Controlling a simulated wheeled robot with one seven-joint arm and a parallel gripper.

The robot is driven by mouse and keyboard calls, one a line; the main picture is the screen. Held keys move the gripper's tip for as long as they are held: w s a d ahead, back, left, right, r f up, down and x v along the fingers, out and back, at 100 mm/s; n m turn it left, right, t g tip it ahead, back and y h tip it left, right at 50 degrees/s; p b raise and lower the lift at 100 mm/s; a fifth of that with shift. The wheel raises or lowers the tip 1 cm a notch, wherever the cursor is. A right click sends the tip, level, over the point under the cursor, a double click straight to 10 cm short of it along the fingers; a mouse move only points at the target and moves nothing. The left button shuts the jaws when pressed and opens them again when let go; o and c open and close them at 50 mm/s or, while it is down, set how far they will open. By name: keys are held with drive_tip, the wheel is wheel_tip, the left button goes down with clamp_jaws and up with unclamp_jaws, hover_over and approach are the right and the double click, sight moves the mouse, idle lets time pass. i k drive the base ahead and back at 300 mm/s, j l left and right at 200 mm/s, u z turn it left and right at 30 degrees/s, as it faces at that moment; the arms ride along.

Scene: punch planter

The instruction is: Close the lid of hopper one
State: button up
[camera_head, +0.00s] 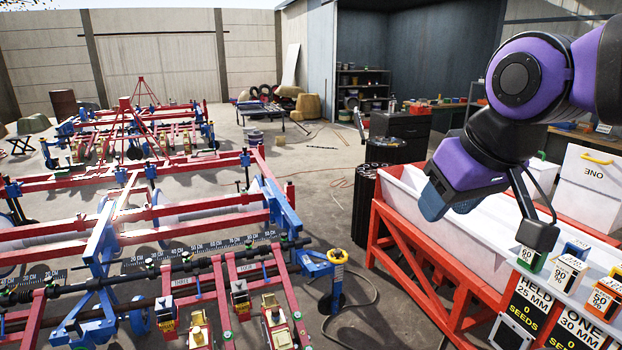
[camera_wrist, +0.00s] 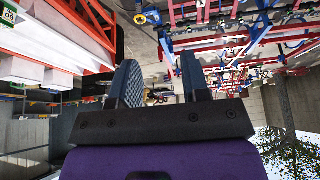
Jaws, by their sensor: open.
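A white panel (camera_head: 592,172) with a yellow handle on its upper edge stands at the right in the head view. It bears the word ONE upside down, as on a raised lid. The hopper body below it is mostly hidden, so I cannot tell exactly how they join. My gripper (camera_head: 487,215) is open and empty, in front of the panel and to its left in the picture, above the long white trough. In the wrist view my gripper (camera_wrist: 160,88) shows its two fingers apart with nothing between them.
The long white trough (camera_head: 400,192) rests in a red frame (camera_head: 415,270). Labelled signs and small numbered blocks (camera_head: 567,275) stand at the front right. A red and blue planter frame (camera_head: 150,240) fills the left. Bare floor (camera_head: 335,170) lies between.

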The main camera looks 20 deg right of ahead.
sight(601, 172)
drive_tip(key=i+z, duration=0.25)
drive_tip(key=z, duration=0.25)
drive_tip(key=i+z, duration=0.25)
drive_tip(key=z, duration=0.25)
drive_tip(key=i+j+z, duration=0.15)
drive_tip(key=z, duration=0.35)
drive_tip(key=i+j+z, duration=0.25)
drive_tip(key=z, duration=0.25)
drive_tip(key=i+j+z, duration=0.45)
drive_tip(key=k, duration=0.1)
